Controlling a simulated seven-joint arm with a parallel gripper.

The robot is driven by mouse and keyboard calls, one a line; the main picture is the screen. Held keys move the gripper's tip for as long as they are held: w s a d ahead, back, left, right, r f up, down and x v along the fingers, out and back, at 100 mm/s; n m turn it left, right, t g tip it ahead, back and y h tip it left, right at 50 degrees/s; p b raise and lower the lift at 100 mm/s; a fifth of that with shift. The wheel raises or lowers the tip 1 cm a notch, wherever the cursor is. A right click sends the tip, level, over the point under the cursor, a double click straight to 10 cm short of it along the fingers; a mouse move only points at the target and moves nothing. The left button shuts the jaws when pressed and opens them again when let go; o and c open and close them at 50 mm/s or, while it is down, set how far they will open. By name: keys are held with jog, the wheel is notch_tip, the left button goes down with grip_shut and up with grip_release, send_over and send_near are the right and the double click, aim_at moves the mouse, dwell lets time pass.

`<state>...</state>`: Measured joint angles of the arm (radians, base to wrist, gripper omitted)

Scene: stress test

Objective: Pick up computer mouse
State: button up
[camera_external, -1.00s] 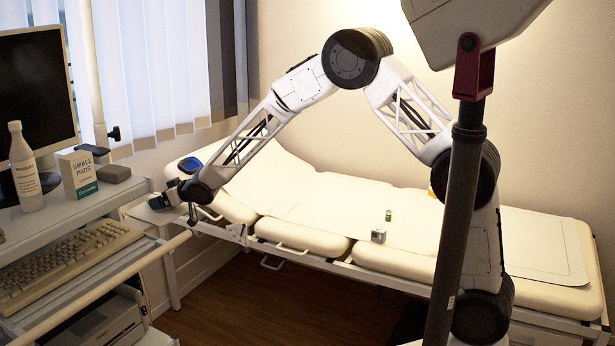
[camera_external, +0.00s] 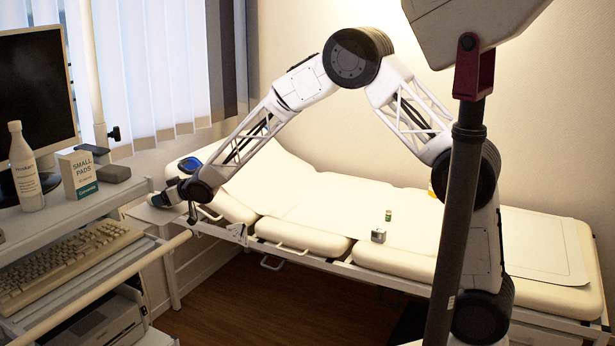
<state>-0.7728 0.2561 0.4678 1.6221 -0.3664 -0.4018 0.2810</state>
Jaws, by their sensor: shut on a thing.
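My gripper (camera_external: 162,198) is at the left end of my arm, low over a small white surface between the desk trolley and the head of the couch. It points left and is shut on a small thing. That thing is too small and too dark against the fingers to tell its shape. I cannot make out a computer mouse clearly anywhere in the view; the fingers may hide it.
The trolley at left carries a keyboard (camera_external: 62,262), a monitor (camera_external: 38,85), a white bottle (camera_external: 26,170) and a small pads box (camera_external: 78,174). Its white rail (camera_external: 122,277) runs close to my gripper. The padded couch (camera_external: 300,238) lies under my arm, with small items on it.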

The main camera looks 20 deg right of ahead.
notch_tip(320, 180, up, 3)
jog(key=shift+f, duration=0.15)
jog(key=shift+s+d+r, duration=0.15)
jog(key=shift+r, duration=0.15)
jog(key=s+d+r, duration=0.1)
jog(key=s+d, duration=1)
jog(key=shift+r, duration=0.15)
dwell(0.6)
